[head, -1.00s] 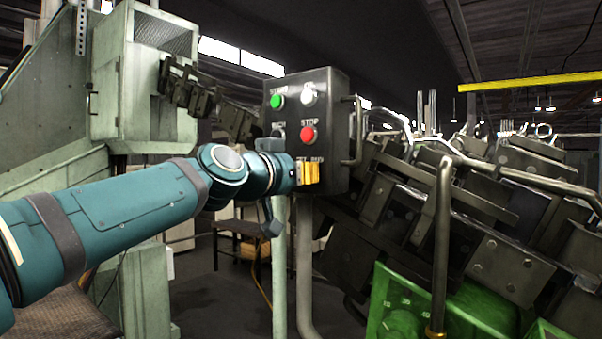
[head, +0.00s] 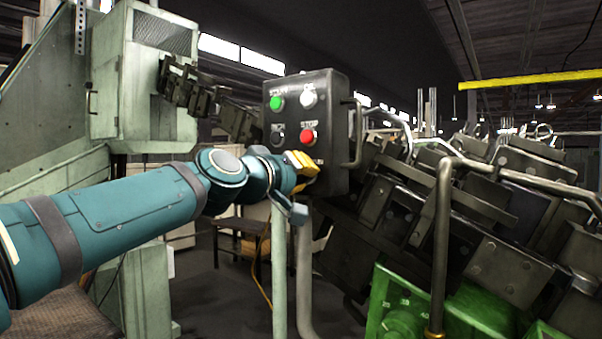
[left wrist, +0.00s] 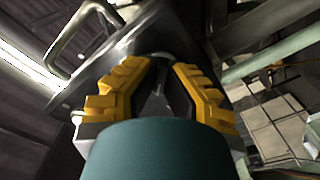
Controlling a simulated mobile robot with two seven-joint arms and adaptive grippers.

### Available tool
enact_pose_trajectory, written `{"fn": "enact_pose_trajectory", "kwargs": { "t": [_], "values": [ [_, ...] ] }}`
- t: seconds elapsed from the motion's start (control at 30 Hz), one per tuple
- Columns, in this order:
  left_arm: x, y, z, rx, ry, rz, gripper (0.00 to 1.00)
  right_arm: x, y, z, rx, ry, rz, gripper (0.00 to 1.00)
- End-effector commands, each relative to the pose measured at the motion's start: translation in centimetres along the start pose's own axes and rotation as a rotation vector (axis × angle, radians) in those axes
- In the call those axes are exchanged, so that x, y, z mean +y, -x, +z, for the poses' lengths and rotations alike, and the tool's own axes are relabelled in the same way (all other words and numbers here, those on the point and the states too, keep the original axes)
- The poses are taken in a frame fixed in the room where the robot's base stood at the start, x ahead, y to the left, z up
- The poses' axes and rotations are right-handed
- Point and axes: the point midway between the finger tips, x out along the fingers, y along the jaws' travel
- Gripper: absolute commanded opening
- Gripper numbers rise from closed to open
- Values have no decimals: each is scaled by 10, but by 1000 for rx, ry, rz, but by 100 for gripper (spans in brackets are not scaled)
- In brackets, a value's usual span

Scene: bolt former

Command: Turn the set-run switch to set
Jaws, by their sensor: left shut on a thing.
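The dark control box (head: 334,115) stands on a pale post in the middle of the head view. The set-run switch is low on its face, below the red stop button (head: 307,136). My left gripper (head: 303,163), with yellow fingers, covers the switch and most of its label, so I cannot read the switch position. In the left wrist view the fingers (left wrist: 160,82) close in against the box face (left wrist: 139,47), shut on the switch. The gripper is rolled and tilted relative to the box. My right gripper is not in view.
A green start button (head: 277,103), a white button (head: 309,99) and a dark button (head: 277,134) sit above my gripper. A bent handle (head: 355,133) sticks out on the box's right side. Dark machinery (head: 480,220) fills the right, and a pale green machine stands left.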

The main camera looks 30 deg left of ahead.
Motion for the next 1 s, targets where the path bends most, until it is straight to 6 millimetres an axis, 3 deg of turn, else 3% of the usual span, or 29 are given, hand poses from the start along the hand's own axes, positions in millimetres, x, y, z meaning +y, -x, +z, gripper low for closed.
{"fn": "enact_pose_trajectory", "kwargs": {
  "t": [0.57, 0.67, 0.7, 1.0],
  "values": [
    [3, 2, -6, 17, 36, 6, 0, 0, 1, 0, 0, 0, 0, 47],
    [3, 2, -6, 16, 35, 5, 34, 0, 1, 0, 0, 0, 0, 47],
    [3, 1, -5, 14, 35, 5, 39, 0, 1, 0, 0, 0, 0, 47],
    [1, 2, -3, 9, 34, 2, 39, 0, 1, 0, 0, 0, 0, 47]
  ]
}}
